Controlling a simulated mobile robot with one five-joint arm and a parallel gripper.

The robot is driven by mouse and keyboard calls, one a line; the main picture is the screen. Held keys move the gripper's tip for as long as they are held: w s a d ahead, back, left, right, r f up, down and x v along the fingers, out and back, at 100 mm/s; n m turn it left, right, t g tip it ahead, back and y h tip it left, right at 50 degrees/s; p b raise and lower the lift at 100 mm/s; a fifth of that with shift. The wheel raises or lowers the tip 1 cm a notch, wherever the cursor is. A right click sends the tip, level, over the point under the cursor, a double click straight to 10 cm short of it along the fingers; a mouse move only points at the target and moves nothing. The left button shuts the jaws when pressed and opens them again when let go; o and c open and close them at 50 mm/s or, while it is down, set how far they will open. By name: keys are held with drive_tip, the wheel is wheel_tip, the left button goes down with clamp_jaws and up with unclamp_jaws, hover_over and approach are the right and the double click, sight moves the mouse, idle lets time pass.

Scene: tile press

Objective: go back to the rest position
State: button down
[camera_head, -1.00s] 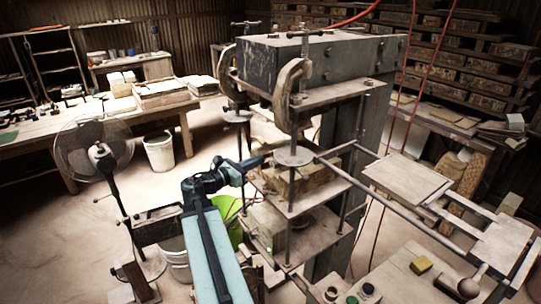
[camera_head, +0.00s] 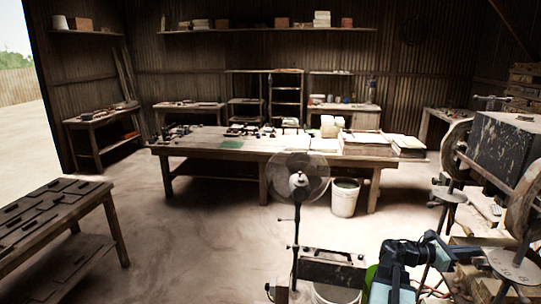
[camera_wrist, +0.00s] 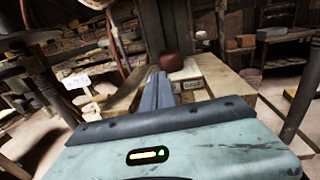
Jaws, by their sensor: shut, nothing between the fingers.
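My gripper (camera_wrist: 156,92) shows in the wrist view as dark fingers pressed together, with nothing between them. Beyond the fingertips is a pale wooden block (camera_wrist: 215,80) with a small label and a dark reddish-brown round piece (camera_wrist: 171,61) above it. I cannot tell whether the fingertips touch the wood. In the head view my arm is at the lower right, bent toward the tile press (camera_head: 503,150), which is cut off by the right edge. The fingertips are hard to make out there.
A standing fan (camera_head: 298,180) and a white bucket (camera_head: 345,198) stand left of the press. A long workbench (camera_head: 215,151) with tiles is behind them. A table of dark tiles (camera_head: 45,212) is at the left.

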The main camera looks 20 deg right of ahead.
sight(488, 257)
drive_tip(key=x, duration=0.6)
drive_tip(key=shift+s+d, duration=0.15)
drive_tip(key=shift+d, duration=0.25)
drive_tip(key=shift+a, duration=0.1)
